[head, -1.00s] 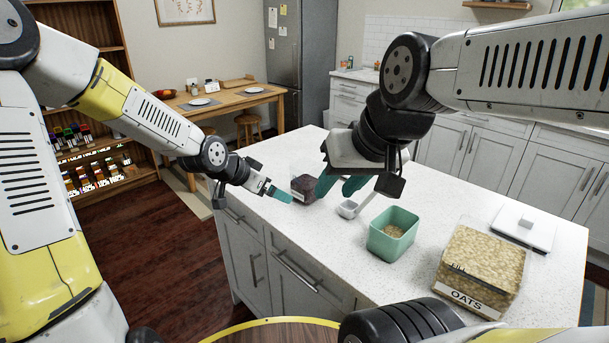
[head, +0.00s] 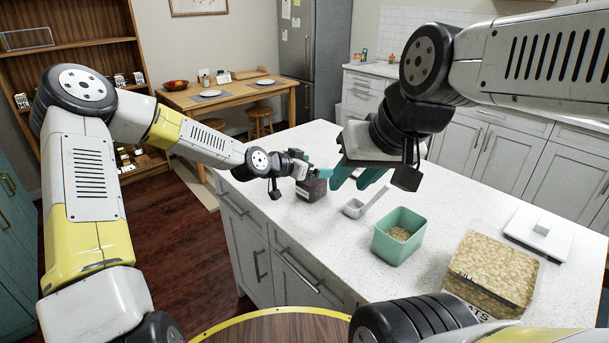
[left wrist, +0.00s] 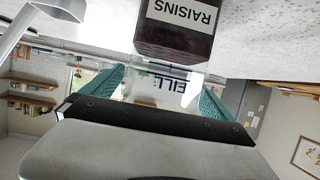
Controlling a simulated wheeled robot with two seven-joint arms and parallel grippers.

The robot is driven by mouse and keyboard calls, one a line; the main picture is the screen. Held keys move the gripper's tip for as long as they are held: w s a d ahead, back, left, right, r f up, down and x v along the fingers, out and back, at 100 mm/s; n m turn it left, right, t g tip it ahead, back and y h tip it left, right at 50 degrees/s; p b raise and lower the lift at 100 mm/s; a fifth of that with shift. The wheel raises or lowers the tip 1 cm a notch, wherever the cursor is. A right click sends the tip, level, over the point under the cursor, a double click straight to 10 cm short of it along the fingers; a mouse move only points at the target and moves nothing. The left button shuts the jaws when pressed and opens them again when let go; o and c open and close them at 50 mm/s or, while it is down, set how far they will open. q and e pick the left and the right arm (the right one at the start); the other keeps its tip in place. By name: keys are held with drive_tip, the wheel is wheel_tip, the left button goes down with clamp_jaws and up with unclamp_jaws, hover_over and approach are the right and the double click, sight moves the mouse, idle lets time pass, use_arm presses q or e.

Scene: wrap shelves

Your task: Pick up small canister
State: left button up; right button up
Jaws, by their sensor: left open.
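The small canister (head: 311,190), dark with raisins, stands upright near the island's far left edge. In the left wrist view, which is upside down, the canister (left wrist: 175,38) shows its RAISINS label, and a clear upper part with fill lettering appears between the fingers. My left gripper (head: 316,173) is at the canister's top; in its wrist view the gripper (left wrist: 158,88) is open, one teal finger on each side of the clear part. Contact cannot be made out. My right gripper (head: 358,178) is open and empty, just right of the canister, above the counter.
A white scoop (head: 361,206) lies on the white island (head: 340,245) near my right gripper. A green bin (head: 392,249) with some grain, a large oats container (head: 492,272) and a white scale (head: 538,236) stand nearer and to the right.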

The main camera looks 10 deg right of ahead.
use_arm(q)
drive_tip(key=shift+w+d+f, duration=0.25)
drive_tip(key=shift+w+d, duration=0.1)
drive_tip(key=shift+d, duration=0.05)
drive_tip(key=c, duration=1.7)
drive_tip(key=shift+c, duration=0.9)
drive_tip(key=shift+r, duration=0.15)
